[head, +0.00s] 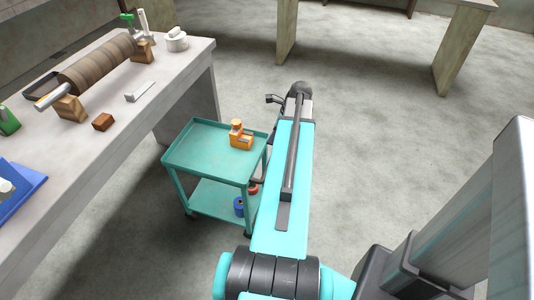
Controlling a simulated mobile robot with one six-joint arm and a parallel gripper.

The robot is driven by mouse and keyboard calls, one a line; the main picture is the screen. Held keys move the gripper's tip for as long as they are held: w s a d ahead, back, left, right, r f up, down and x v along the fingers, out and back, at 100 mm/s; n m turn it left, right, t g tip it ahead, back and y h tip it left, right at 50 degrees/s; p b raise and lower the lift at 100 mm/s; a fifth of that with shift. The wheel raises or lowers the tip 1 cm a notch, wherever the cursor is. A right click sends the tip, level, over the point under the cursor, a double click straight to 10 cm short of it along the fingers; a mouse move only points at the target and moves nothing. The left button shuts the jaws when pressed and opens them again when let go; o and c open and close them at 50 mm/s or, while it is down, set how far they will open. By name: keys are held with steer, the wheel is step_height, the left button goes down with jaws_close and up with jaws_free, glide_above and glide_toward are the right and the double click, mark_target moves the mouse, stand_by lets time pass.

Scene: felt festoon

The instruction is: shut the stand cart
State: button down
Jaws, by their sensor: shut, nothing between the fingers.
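The stand cart (208,150) is a teal two-tier cart on casters, standing on the floor just right of the long workbench. Its upper tray has a raised rim, and its lower shelf (212,199) is open at the side I see. No door or drawer shows on it. My arm stretches forward past the cart's right side and hides part of that side. My gripper (272,99) is a small dark shape at the arm's far end, beyond the cart's back right corner. It is shut and empty, apart from the cart.
An orange tool (241,137) sits on the cart's upper tray. A blue spool (239,206) and a red item (253,188) are on the lower shelf. The workbench (112,140) at left bears a wooden roller (98,65) and blocks. Floor ahead and right is clear.

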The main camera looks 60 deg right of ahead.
steer(key=shift+s+d+r, duration=0.25)
steer(key=shift+s+d, duration=0.25)
steer(key=shift+d, duration=0.05)
steer(key=shift+f, duration=0.1)
steer(key=x, duration=1)
steer(key=shift+w, duration=0.1)
steer(key=shift+w+d, duration=0.1)
stand_by(0.4)
